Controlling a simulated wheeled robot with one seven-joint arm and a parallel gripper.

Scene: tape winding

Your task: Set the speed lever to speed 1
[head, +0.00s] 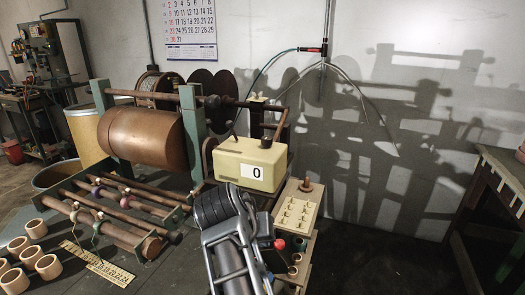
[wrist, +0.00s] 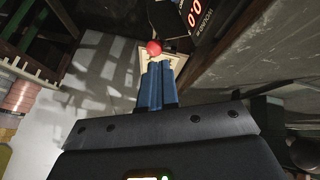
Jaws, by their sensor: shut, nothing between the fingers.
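A red ball knob (wrist: 154,47), which looks like the speed lever's end, shows in the wrist view just beyond the fingertips of my gripper (wrist: 156,66). The blue fingers are together, with nothing between them. I cannot tell whether they touch the knob. A pale plate (wrist: 176,60) lies behind the knob, and a red digital display (wrist: 195,12) beside it reads 0.0. In the head view the red knob (head: 279,244) shows just right of my arm. My fingers are mostly hidden there, and no lever markings are readable.
The winding machine with its copper drum (head: 143,138) stands left of my arm. A cream counter box (head: 250,165) showing 0 is behind it. A peg board (head: 297,207) is to the right. Pale rings (head: 33,229) lie at left. Floor at right is clear before a table (head: 509,175).

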